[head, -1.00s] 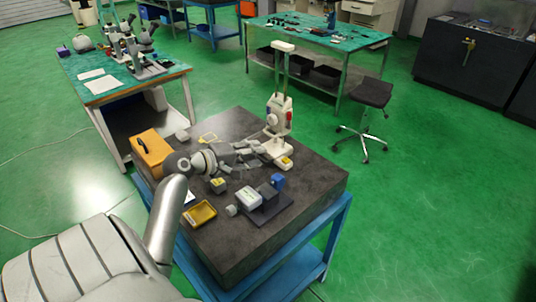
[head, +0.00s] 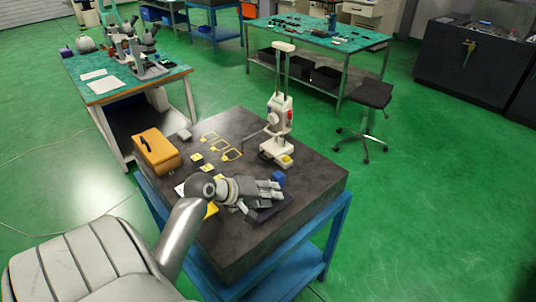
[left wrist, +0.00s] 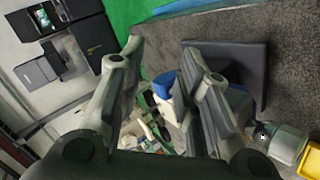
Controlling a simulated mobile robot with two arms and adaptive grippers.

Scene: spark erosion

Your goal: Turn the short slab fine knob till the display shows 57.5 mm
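The white height gauge (head: 278,128) stands upright at the back right of the dark slab. It has small red and blue parts on its head. I cannot tell which part is the short slab fine knob, and its display is too small to read. My left gripper (head: 279,189) is in front of the gauge, apart from it, over the dark plate (head: 268,212). In the left wrist view its two fingers (left wrist: 160,72) stand apart with nothing held. The plate (left wrist: 252,62) lies beyond the right finger. My right gripper is out of view.
A blue block (head: 278,177) is close to the left fingertips. An orange case (head: 157,153) and several yellow frames (head: 231,155) lie on the slab (head: 318,180). A yellow tray (left wrist: 311,160) shows in the left wrist view. The slab's right corner is clear.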

